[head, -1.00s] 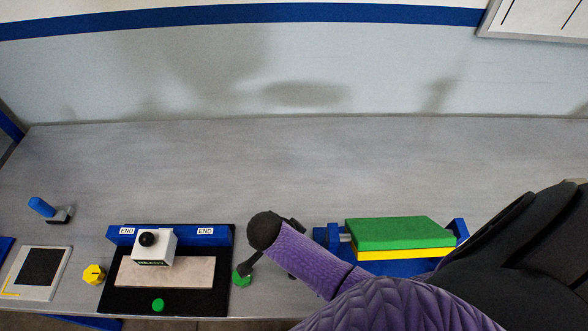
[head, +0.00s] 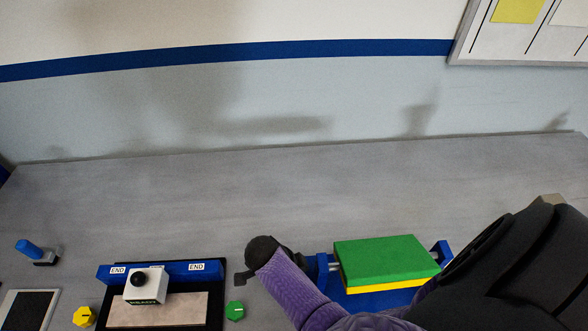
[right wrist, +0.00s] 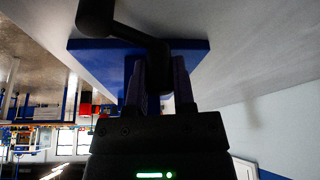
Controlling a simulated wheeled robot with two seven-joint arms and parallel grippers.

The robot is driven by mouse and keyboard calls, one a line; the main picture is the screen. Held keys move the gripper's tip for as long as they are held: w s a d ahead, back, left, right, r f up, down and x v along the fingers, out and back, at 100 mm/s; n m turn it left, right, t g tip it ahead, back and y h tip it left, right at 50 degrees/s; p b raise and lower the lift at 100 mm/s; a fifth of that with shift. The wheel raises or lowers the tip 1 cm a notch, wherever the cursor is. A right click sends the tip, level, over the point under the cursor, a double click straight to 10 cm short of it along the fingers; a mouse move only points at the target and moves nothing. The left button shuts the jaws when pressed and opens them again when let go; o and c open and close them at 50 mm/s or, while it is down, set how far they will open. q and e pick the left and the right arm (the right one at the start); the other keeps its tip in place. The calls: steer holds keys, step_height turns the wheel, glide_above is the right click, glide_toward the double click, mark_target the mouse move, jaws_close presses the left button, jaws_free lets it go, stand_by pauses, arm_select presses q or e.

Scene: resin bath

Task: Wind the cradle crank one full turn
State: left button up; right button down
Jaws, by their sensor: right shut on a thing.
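The cradle (head: 388,297) is blue and stands on the bench at the right, with a green block (head: 385,258) on a yellow layer on top. The crank (right wrist: 133,35) is black and bent, and shows in the right wrist view in front of a blue plate. My right gripper (right wrist: 158,75) is shut on the crank's handle, with a finger on each side of it. In the head view my right arm reaches across the front of the cradle to its left end. My left gripper is not in view.
Left of the cradle are a green knob (head: 235,311), a black station with a blue back rail (head: 178,273) and a white block (head: 146,286), and a yellow knob (head: 84,317). A blue-handled tool (head: 29,248) stands at far left. The bench behind is clear.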

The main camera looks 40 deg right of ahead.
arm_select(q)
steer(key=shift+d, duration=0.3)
arm_select(e)
steer(key=shift+s, duration=0.1)
steer(key=shift+c, duration=2.2)
jaws_free()
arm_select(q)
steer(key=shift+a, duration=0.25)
